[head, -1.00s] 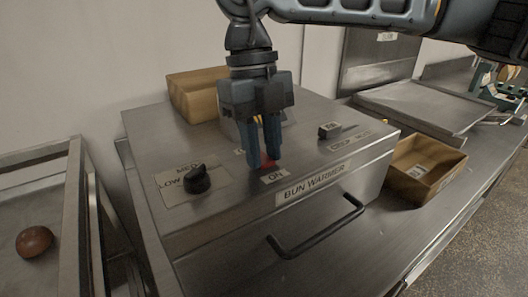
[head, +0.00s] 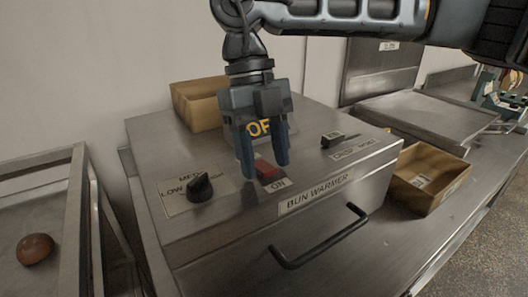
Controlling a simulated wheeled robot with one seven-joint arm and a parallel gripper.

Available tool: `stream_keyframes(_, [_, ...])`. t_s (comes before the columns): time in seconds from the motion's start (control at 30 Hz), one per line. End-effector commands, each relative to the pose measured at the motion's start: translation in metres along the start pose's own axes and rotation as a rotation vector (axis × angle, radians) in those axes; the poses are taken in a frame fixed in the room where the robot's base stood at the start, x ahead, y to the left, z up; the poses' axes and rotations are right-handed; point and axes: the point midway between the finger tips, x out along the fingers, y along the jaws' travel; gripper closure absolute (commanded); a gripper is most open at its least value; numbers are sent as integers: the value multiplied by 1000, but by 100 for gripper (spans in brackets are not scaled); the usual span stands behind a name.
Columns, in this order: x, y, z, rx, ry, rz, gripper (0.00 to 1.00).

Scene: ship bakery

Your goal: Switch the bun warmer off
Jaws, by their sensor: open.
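The bun warmer (head: 225,232) is a steel box with a "BUN WARMER" label on its sloped front edge. On its top is a red switch (head: 267,169), with an "ON" label (head: 278,184) on its near side and a yellow "OFF" label (head: 258,128) on its far side, partly hidden by my fingers. My gripper (head: 266,169) points down over the switch. Its two dark blue fingers are open, and the red switch shows between their tips. I cannot tell whether a finger touches the switch, or which way it is tilted.
A black dial (head: 199,187) sits left of the switch and a black slider (head: 332,139) right of it. A black drawer handle (head: 320,237) juts from the front. One wooden box (head: 198,106) stands behind, another (head: 425,190) at right. A rack with a bun (head: 35,249) is at left.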

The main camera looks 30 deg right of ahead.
Motion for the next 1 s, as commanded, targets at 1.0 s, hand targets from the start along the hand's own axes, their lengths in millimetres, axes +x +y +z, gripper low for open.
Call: stream_keyframes(1.0, [-78,0,0,0,0,0,47])
